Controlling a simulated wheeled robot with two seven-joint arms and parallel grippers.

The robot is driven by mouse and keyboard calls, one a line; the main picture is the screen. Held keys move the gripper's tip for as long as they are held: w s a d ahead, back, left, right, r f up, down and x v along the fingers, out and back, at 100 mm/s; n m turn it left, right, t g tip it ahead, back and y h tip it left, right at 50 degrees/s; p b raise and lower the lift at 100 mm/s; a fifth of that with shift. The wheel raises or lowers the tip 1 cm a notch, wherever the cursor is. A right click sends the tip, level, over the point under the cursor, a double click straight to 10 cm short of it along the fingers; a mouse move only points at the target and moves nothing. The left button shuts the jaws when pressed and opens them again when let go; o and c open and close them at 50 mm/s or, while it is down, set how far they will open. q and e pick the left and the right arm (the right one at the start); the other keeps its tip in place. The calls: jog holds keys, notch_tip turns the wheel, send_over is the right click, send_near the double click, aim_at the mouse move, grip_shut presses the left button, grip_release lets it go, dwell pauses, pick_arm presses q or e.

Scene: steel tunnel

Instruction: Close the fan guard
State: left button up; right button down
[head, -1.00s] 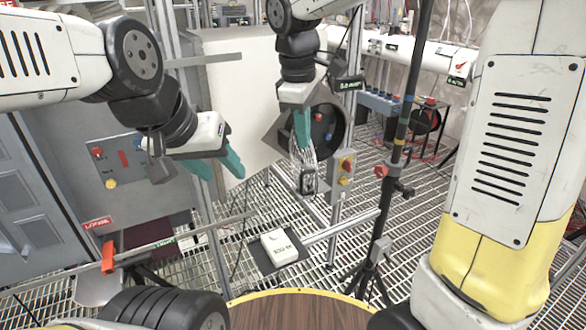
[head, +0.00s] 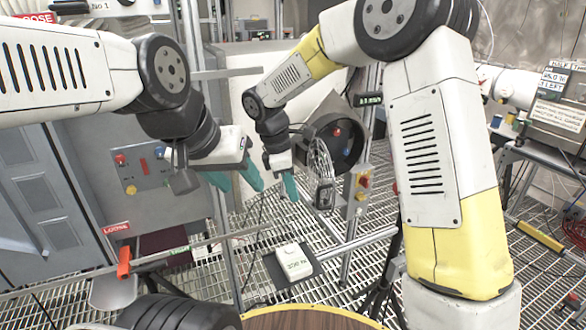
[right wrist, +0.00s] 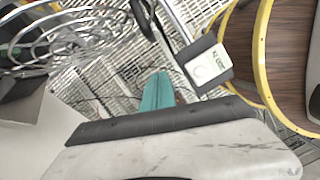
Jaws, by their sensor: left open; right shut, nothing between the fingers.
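The fan is a dark round housing (head: 345,132) right of centre in the head view. Its wire guard (head: 319,160) stands open, swung out from the housing and seen nearly edge-on, with a dark latch-like frame (head: 325,196) at its lower end. The guard's wire rings (right wrist: 75,40) fill the upper left of the right wrist view. My right gripper (head: 284,187) is shut and empty, just left of the guard, with a small apparent gap. Its teal fingertips (right wrist: 157,92) point at the grating in the wrist view. My left gripper (head: 238,180) is open and empty, further left, away from the guard.
A post with a yellow button box (head: 360,185) stands right of the guard. A white labelled box (head: 294,261) lies on a dark plate below. A grey panel with buttons (head: 140,172) is at left. A metal rail (head: 190,245) crosses in front. My right arm hides part of the right side.

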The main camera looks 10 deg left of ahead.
jog(key=shift+w+d+f, duration=0.1)
jog(key=shift+w+d, duration=0.05)
jog(key=shift+d, duration=0.9)
jog(key=shift+w+d+f, duration=0.1)
jog(key=shift+w+d, duration=0.05)
jog(key=shift+d, duration=0.85)
jog(key=shift+d, duration=0.1)
